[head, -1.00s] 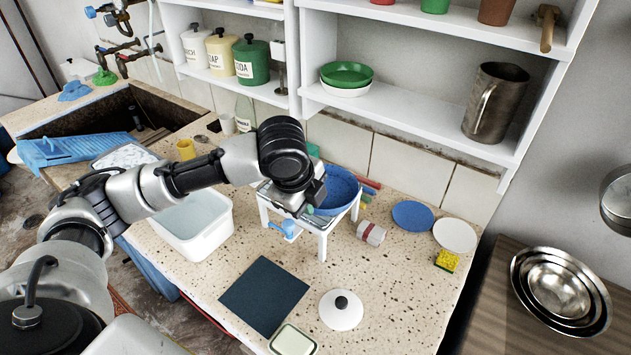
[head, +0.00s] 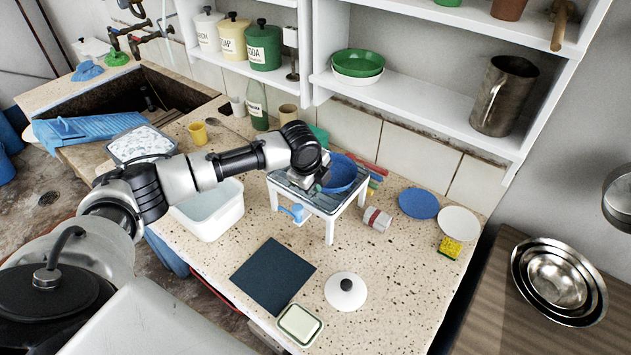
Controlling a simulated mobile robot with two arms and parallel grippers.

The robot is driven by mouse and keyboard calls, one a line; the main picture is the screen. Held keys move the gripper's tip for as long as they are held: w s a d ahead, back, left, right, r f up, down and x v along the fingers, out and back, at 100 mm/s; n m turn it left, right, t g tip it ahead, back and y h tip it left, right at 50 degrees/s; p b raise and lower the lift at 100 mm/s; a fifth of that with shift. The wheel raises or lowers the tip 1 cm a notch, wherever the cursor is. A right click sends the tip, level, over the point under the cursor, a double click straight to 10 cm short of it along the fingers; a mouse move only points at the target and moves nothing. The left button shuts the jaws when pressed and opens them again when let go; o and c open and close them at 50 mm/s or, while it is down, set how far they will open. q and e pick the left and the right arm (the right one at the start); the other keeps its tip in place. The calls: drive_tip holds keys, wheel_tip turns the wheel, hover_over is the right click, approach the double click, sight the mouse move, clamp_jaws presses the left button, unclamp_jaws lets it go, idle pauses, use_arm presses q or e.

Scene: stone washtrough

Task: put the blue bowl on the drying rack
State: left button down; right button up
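The blue bowl (head: 342,173) is at the right part of a small white-legged stand with a grey top, which I take for the drying rack (head: 318,204). The bowl looks slightly tilted; whether its base rests on the top is hidden. My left gripper (head: 319,181) comes from the left, low over the stand, at the bowl's left rim. Its wrist and the bowl cover the fingertips, so I cannot see whether they grip the rim. My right gripper is not in view.
A white basin (head: 212,212) stands left of the stand. A dark mat (head: 272,273), a white lid (head: 345,292) and a soap dish (head: 299,325) lie in front. A tipped can (head: 377,219), blue plate (head: 418,203) and white plate (head: 458,223) lie right. Shelves (head: 420,110) overhang behind.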

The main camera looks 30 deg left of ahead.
use_arm(q)
drive_tip(key=shift+f, duration=0.3)
drive_tip(key=shift+f, duration=0.1)
drive_tip(key=c, duration=1.3)
unclamp_jaws()
drive_tip(key=shift+c, duration=0.2)
drive_tip(key=shift+r, duration=0.2)
drive_tip(key=b+v, duration=0.1)
drive_tip(key=v, duration=1.1)
drive_tip(key=shift+f, duration=0.1)
